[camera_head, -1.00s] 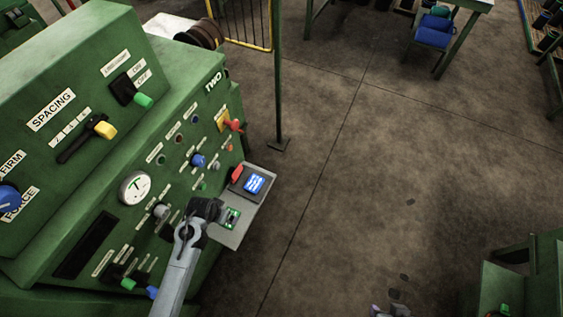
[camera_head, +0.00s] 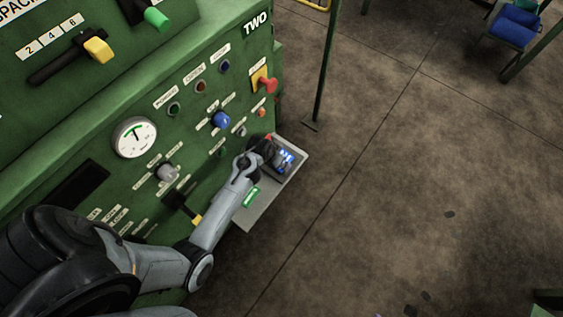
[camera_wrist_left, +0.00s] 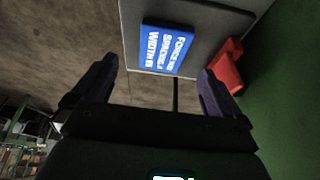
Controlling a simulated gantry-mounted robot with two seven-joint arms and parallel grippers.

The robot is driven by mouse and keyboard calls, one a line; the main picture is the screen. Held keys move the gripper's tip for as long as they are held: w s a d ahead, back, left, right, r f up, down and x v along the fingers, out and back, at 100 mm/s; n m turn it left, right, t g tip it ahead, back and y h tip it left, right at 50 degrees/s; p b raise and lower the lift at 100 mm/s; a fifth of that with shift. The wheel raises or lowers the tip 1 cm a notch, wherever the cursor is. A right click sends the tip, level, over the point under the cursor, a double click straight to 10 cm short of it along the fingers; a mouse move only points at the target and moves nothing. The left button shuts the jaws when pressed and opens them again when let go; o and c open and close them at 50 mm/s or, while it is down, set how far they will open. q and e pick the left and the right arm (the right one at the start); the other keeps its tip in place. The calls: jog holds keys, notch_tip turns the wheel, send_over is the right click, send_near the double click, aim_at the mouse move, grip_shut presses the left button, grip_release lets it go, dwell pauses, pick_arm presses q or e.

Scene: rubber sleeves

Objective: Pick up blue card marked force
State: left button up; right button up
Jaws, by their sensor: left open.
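The blue card (camera_head: 288,157) lies on a grey metal shelf (camera_head: 257,213) that sticks out from the green machine. In the left wrist view the card (camera_wrist_left: 167,48) shows white print with FORCE, SPACING and WIDTH. My left gripper (camera_head: 270,151) is over the shelf and partly covers the card in the head view. In the left wrist view its two fingers (camera_wrist_left: 155,84) are spread and empty, with the card beyond them and between them. My right gripper is not in view.
A red object (camera_wrist_left: 228,66) is beside the card, near the right finger in the wrist view. A green item (camera_head: 251,197) lies on the shelf's near part. The machine panel (camera_head: 190,110) has knobs, a gauge and a red switch (camera_head: 267,85). Open floor is to the right.

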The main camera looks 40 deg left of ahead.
pick_arm(q)
jog(key=shift+b+x, duration=0.3)
jog(key=shift+x, duration=0.55)
jog(key=b+x, duration=0.1)
jog(key=x, duration=0.2)
jog(key=shift+w+a+b, duration=0.15)
jog(key=shift+a+b, duration=0.05)
jog(key=shift+b, duration=0.2)
jog(key=shift+w+f, duration=0.3)
jog(key=shift+f, duration=0.25)
jog(key=c, duration=1.1)
jog(key=shift+o, duration=0.2)
jog(key=shift+r, duration=0.1)
